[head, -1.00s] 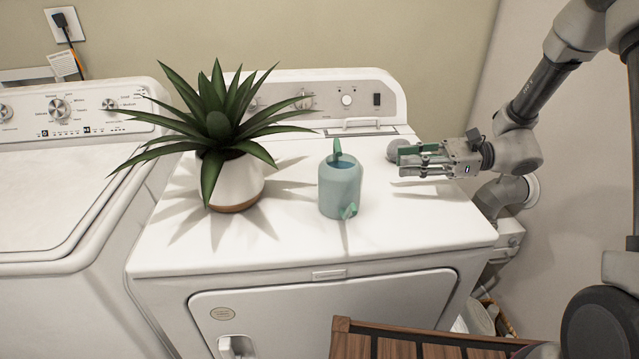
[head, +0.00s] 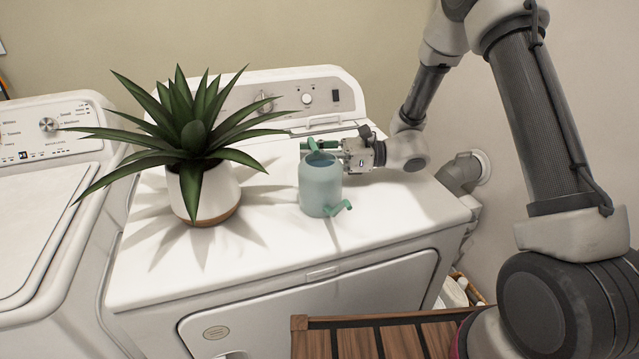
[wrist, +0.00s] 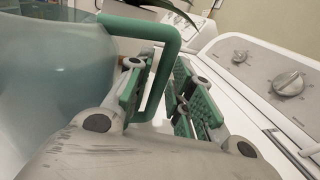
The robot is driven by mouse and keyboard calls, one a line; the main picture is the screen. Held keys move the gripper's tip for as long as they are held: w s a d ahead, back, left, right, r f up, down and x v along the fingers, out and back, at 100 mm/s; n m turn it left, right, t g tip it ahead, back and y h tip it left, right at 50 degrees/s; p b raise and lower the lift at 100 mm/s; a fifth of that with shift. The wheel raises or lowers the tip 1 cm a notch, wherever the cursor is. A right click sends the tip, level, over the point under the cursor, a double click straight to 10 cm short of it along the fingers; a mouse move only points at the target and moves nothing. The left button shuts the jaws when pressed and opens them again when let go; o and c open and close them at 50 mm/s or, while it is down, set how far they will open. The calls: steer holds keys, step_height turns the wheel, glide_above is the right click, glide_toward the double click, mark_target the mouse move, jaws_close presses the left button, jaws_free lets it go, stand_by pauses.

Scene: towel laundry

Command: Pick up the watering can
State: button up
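The teal watering can (head: 320,188) stands upright on the white dryer top (head: 270,250), its spout toward the front right. My gripper (head: 318,146) reaches in from the right behind the can's body, level with its handle. In the wrist view, the can's translucent body (wrist: 50,80) fills the left side. Its green handle (wrist: 165,40) passes between the two green-padded fingers of my gripper (wrist: 165,90). The handle is close to the left finger, with a gap to the right finger. The fingers are open; whether the left one touches the handle I cannot tell.
A potted plant (head: 203,200) with long spiky leaves stands left of the can. The dryer's control panel (head: 295,98) rises behind. A washer (head: 40,220) stands at the left. A slatted wooden surface (head: 370,340) is in front. The dryer top ahead of the can is clear.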

steer(key=shift+a, duration=0.25)
jaws_close()
steer(key=shift+r, duration=0.1)
